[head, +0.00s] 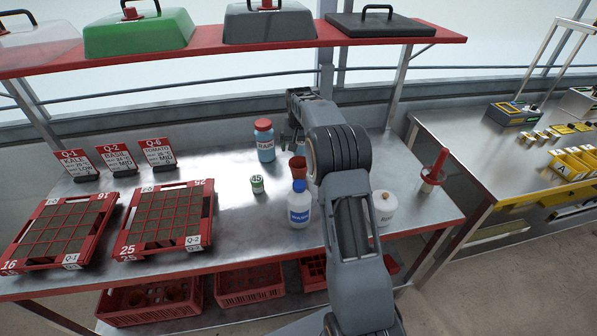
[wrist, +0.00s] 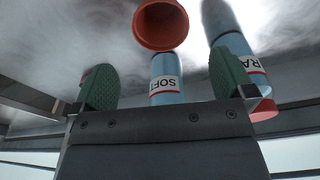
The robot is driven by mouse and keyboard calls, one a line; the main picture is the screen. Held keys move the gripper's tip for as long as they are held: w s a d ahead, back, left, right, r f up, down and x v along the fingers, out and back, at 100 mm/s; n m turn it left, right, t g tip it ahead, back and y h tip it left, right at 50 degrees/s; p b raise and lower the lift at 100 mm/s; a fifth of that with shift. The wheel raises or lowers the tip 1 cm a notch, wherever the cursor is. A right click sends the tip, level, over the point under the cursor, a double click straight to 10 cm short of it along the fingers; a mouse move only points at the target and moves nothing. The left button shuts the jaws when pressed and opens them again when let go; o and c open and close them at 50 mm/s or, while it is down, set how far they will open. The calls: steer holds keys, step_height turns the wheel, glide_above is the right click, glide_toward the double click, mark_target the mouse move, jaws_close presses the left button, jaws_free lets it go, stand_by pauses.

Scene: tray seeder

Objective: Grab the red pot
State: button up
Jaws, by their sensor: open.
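The red pot (head: 297,168), a small terracotta-red cup, stands on the metal bench behind a white bottle in the head view. In the wrist view the pot (wrist: 160,25) is at the top middle, with its round opening showing. It is beyond the fingertips and not between them. My gripper (head: 291,136) is just behind the pot in the head view, partly hidden by my arm. In the wrist view its two green-padded fingers (wrist: 164,80) are spread apart, with nothing held.
A blue RAIN bottle (head: 264,142) with a red cap stands left of the gripper. A blue SOFT bottle (wrist: 165,80) shows between the fingers in the wrist view. A white blue-capped bottle (head: 298,207) stands in front of the pot. A green tin (head: 257,184) is left.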

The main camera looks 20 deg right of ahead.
mark_target(299, 162)
steer(key=shift+w+d+f, duration=0.1)
steer(key=shift+w+f, duration=0.1)
steer(key=shift+f, duration=1.35)
steer(key=shift+w+d+f, duration=0.1)
steer(key=shift+w+f, duration=0.15)
steer(key=shift+f, duration=1.3)
steer(key=shift+w+d+f, duration=0.1)
steer(key=shift+w+f, duration=0.1)
steer(key=shift+f, duration=1.35)
steer(key=c, duration=0.8)
steer(key=shift+r, duration=0.15)
